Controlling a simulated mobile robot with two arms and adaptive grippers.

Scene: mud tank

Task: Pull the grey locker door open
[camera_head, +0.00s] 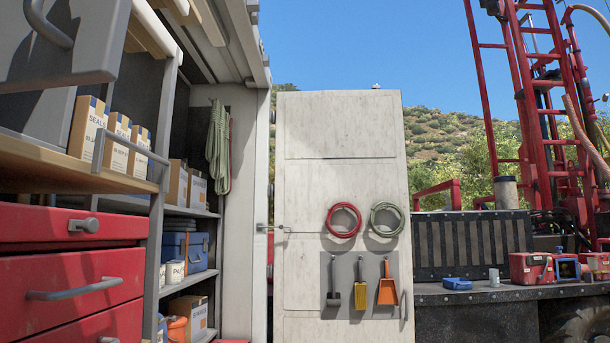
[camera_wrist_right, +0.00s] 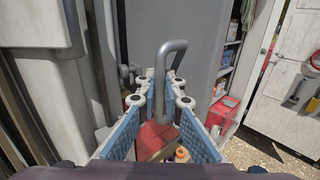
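The grey locker door (camera_head: 85,45) is at the upper left of the head view, cut off by the picture's edge. Its bent grey bar handle (camera_head: 45,22) stands out from its face. In the right wrist view a grey panel (camera_wrist_right: 205,45), which looks like the same door, fills the upper middle. A bent grey handle (camera_wrist_right: 172,60) stands in front of it. My right gripper (camera_wrist_right: 162,92) is open, with its blue-padded fingers on either side of the handle's lower part. I cannot tell whether either finger touches it. My left gripper is not in view.
Red drawers (camera_head: 75,270) stand below a wooden shelf (camera_head: 60,168) on the left. Shelves with boxes (camera_head: 116,140) are beyond. An open whitish door (camera_head: 340,200) with hung hoses and brushes stands mid-picture. A red rig (camera_head: 545,110) is at right.

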